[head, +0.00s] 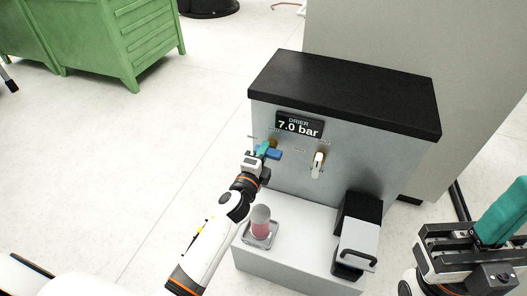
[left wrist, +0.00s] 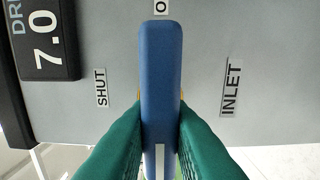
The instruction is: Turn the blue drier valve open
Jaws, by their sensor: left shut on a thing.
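The blue drier valve (head: 273,154) is on the front of the grey drier cabinet, below the display. In the left wrist view its blue handle (left wrist: 161,80) lies between the green fingers. The handle points toward a label (left wrist: 161,6) that starts with "O", cut off by the frame edge; the "SHUT" label (left wrist: 101,88) is off to its side. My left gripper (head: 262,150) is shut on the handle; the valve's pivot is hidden. My right gripper (head: 500,215) is at the right edge, away from the cabinet; its jaw gap is unclear.
The drier display (head: 299,125) reads 7.0 bar. A second valve with a white handle (head: 318,164) is to the right. A clear cup with red contents (head: 260,221) stands on the ledge, and a black and grey device (head: 357,243) stands at its right. Green cabinet (head: 130,45) behind left.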

